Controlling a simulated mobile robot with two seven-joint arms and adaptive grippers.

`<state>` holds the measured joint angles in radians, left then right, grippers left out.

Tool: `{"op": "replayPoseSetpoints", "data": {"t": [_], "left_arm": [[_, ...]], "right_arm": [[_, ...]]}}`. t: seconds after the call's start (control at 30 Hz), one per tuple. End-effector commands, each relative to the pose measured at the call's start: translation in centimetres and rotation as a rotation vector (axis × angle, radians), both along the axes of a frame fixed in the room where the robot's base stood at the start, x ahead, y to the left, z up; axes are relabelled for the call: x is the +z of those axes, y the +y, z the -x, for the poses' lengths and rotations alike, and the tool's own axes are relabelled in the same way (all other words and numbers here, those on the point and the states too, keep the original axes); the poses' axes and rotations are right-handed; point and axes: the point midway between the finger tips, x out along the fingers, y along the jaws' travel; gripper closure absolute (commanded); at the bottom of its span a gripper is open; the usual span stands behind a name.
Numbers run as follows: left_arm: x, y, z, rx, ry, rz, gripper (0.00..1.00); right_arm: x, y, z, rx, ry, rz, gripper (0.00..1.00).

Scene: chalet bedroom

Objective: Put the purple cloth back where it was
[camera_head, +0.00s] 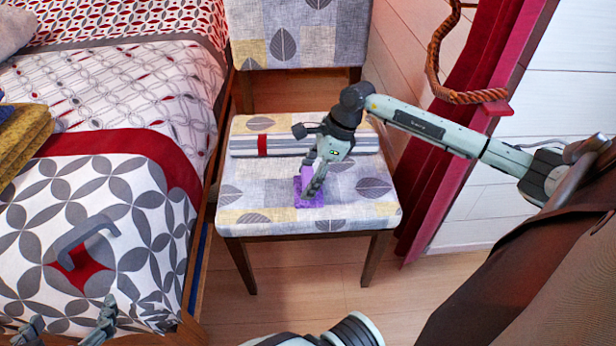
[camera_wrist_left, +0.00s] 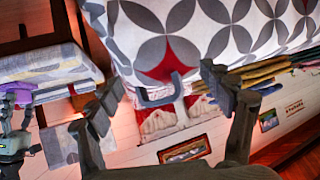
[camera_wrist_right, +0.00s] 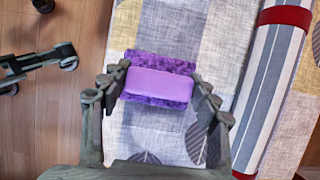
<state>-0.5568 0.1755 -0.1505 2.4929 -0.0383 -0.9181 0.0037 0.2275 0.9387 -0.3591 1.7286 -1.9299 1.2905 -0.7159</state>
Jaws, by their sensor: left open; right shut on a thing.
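The purple cloth (camera_head: 315,198) is on the patterned seat of the chair (camera_head: 245,200), near its front middle. In the right wrist view the cloth (camera_wrist_right: 160,98) shows as a fuzzy dark purple piece with a smooth lilac block on top. My right gripper (camera_head: 312,183) reaches down from above and is shut on it, with a finger on each side in the right wrist view (camera_wrist_right: 160,95). Whether the cloth touches the seat is hard to tell. My left gripper (camera_head: 68,325) is open and empty over the bed's near end; it also shows in the left wrist view (camera_wrist_left: 160,95).
A striped roll with a red band (camera_head: 300,143) lies across the seat behind the cloth. A grey handle-shaped thing (camera_head: 85,238) lies on the bed (camera_head: 120,200), near my left gripper. Folded yellow cloths (camera_head: 25,140) lie at the bed's left. A red curtain (camera_head: 460,130) hangs right of the chair.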

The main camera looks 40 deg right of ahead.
Motion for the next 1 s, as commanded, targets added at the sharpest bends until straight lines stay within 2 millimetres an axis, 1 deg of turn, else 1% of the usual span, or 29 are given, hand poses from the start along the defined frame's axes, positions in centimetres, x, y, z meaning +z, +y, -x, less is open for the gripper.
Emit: {"op": "replayPoseSetpoints", "data": {"t": [0.27, 0.53, 0.57, 0.7, 1.0], "left_arm": [[0.06, -0.08, -0.04, -0.001, -0.004, 0.002, 0.2], [0.63, -0.51, -0.4, -0.01, -0.037, 0.014, 0.2], [0.72, -0.57, -0.43, -0.011, -0.04, 0.015, 0.2], [0.75, -0.63, -0.43, -0.012, -0.041, 0.016, 0.2], [0.71, -0.65, -0.4, -0.011, -0.038, 0.015, 0.2]], "right_arm": [[0.03, -0.01, -0.05, 0.0, -0.002, 0.0, 0.72], [-0.11, 0.0, -0.05, 0.0, -0.002, 0.001, 0.72], [-0.1, 0.0, -0.04, 0.001, -0.001, 0.001, 0.37], [-0.09, 0.01, -0.04, 0.001, -0.001, 0.001, 0.19], [-0.06, 0.01, -0.04, 0.001, -0.001, 0.001, 0.18]]}}
